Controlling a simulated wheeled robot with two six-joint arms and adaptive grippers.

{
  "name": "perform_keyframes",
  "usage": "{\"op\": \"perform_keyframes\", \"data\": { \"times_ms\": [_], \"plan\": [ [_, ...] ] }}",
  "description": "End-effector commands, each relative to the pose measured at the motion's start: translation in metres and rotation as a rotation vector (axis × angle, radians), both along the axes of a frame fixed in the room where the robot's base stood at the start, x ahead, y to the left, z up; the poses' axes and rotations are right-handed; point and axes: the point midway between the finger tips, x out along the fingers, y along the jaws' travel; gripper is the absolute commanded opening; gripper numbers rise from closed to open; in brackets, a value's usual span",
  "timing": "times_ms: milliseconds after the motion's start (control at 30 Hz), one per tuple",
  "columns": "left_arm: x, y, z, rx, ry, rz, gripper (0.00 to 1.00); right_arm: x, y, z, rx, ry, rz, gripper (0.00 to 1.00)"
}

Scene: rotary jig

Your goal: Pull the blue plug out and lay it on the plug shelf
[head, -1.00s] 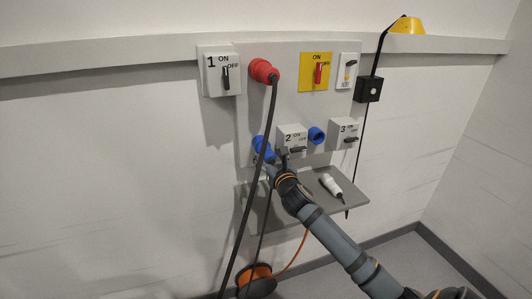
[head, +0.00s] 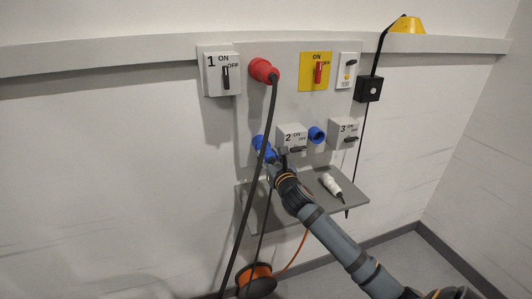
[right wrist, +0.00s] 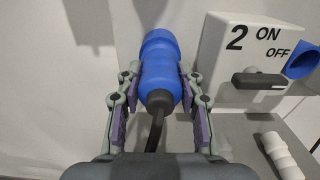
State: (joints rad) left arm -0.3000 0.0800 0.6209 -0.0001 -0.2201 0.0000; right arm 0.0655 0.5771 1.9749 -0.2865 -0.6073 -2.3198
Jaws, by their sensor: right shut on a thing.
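The blue plug (head: 263,145) is at the lower left of the wall panel, left of switch box 2, with a dark cable hanging in front of it. My right gripper (head: 272,163) is shut on it from the front. In the right wrist view the blue plug (right wrist: 160,78) sits between the two fingers (right wrist: 158,88), its black cable end pointing toward me. Its far end meets the panel side; I cannot tell whether it is still fully seated. The grey plug shelf (head: 352,197) juts out below the panel. My left gripper is not in view.
A white plug (head: 331,186) lies on the shelf's right part. Switch box 2 (head: 292,136) stands close to the right of the gripper, and an empty-looking blue socket (head: 317,135) is beyond it. A red plug (head: 263,70) is above. An orange cable reel (head: 256,280) is below.

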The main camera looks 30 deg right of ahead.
Motion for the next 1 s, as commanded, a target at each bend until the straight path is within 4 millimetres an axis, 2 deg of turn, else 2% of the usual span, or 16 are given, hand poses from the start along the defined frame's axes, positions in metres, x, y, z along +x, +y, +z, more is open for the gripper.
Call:
{"op": "perform_keyframes", "data": {
  "times_ms": [1000],
  "plan": [
    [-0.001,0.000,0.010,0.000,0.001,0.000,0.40,-0.045,0.011,0.000,-0.002,0.001,0.001,0.00]
  ]
}}
